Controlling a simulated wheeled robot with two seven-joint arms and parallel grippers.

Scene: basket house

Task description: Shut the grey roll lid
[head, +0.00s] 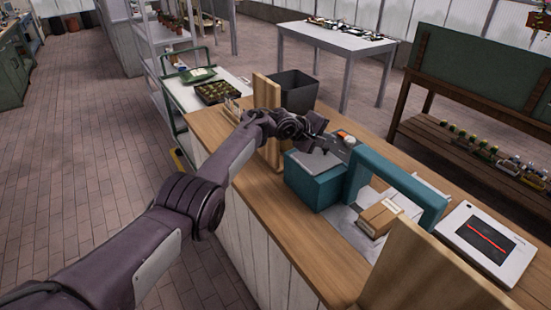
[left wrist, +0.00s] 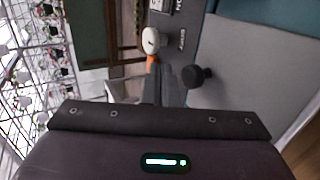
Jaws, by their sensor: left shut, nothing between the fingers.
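A teal box (head: 313,186) stands on the wooden counter. A flat light-grey panel (head: 316,163), which looks like the roll lid, lies over its top; I cannot tell how far it is open. In the left wrist view the grey panel (left wrist: 245,95) fills the right side, with a dark round knob (left wrist: 197,76) by its edge. A darker grey part with lettering, a white knob (left wrist: 151,41) and an orange piece is beside it. My left gripper (head: 324,150) is shut and empty, just above the box, its tips partly hidden; contact is unclear. My right gripper is out of view.
A teal arch (head: 398,183) stands right of the box, with a small cardboard box (head: 379,218) under it. A white device with a red line (head: 487,243) lies farther right. Upright wooden boards (head: 267,92) flank the work area. A dark bin (head: 293,91) stands behind.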

